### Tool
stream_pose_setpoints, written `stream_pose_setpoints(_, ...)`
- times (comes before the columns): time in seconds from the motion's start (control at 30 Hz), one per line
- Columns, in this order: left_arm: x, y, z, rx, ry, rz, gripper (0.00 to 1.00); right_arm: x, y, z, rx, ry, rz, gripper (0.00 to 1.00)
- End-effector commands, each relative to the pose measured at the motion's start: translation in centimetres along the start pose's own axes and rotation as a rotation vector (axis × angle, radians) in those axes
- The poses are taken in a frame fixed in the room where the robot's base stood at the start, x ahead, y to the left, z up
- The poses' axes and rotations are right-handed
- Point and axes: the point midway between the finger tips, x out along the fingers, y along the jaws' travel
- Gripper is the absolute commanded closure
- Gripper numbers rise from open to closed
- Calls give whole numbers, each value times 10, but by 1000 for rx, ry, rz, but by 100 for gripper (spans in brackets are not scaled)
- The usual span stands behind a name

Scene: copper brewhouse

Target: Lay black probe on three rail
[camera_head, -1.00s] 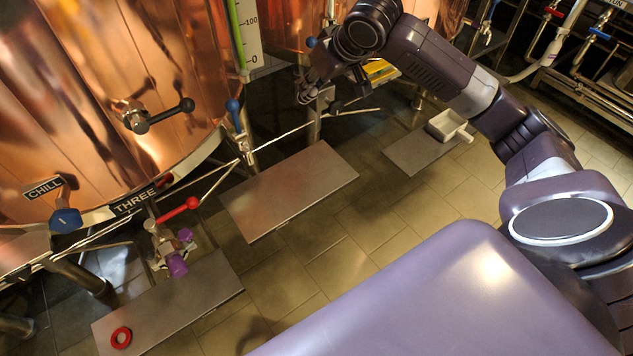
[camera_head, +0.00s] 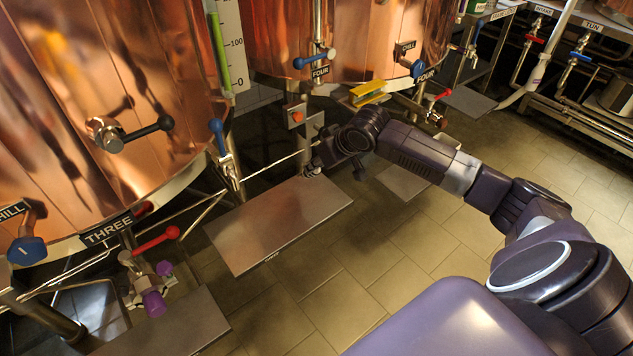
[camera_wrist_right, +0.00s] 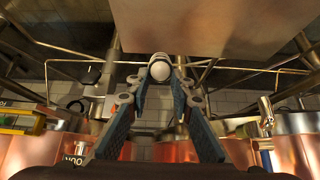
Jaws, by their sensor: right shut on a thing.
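My right gripper (camera_head: 314,170) hangs over the back right corner of the middle steel plate. In the right wrist view its blue-padded fingers (camera_wrist_right: 161,82) close on a small thing with a pale round end (camera_wrist_right: 160,70). I see only that end; no black part shows, so I cannot confirm it is the black probe. The THREE label (camera_head: 107,231) is on the left copper vessel. A thin metal rail (camera_head: 75,270) runs below it at the lower left, apart from my right gripper. My left gripper is out of view.
The middle plate (camera_head: 262,235) is bare. A red-handled valve (camera_head: 157,240) with purple knobs (camera_head: 154,303) is at lower left. A blue-handled valve (camera_head: 218,138) stands left of my gripper. A yellow block (camera_head: 369,92) is near the FOUR vessel. The tiled floor (camera_head: 400,255) is open.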

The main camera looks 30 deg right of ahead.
Motion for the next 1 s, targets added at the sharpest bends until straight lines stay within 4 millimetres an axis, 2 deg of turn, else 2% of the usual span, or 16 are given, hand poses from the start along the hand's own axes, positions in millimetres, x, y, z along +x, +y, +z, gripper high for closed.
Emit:
stream_pose_setpoints(0.27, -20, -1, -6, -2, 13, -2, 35, 20, 0, 15, 0, -1, 0, 100)
stream_pose_setpoints(0.5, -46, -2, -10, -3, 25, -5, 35, 41, 0, 31, 0, 1, -1, 100)
stream_pose_setpoints(0.9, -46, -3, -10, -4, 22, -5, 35, 43, 0, 32, 0, 1, 0, 100)
stream_pose_setpoints(0.93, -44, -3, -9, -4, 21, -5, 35, 44, 0, 32, -1, 1, 0, 78)
stream_pose_setpoints(1.0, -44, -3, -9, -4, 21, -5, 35, 44, 0, 32, -1, 1, 0, 70)
